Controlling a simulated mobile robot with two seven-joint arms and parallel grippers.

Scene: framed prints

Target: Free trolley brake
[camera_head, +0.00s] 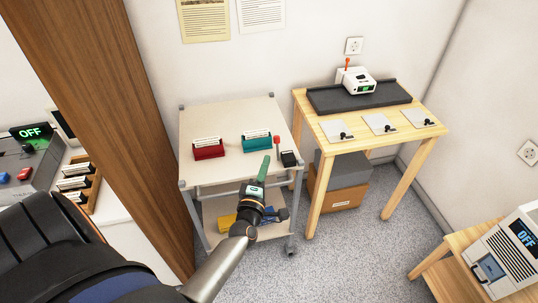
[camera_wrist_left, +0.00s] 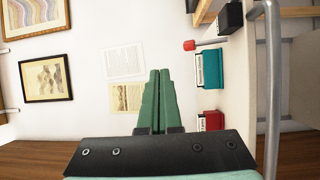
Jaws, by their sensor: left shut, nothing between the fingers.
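The trolley (camera_head: 230,180) is a pale two-level cart with grey legs and small casters, standing against the wall. A lever with a red knob (camera_head: 277,140) stands near its right edge beside a small black block (camera_head: 290,159). In the left wrist view the red knob (camera_wrist_left: 189,45) is on a pale rod near the black block (camera_wrist_left: 230,17). My left gripper (camera_head: 266,160) has green fingers, shut and empty, over the trolley's front right part, a little left of and in front of the lever. The closed fingers (camera_wrist_left: 159,73) also show in the left wrist view, apart from the knob. My right gripper is out of view.
A red card box (camera_head: 208,152) and a teal card box (camera_head: 256,143) stand on the trolley top. A wooden table (camera_head: 310,112) with a white device (camera_head: 355,80) stands to the right. A brown wooden panel (camera_head: 115,110) rises at left. Grey floor is free at centre right.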

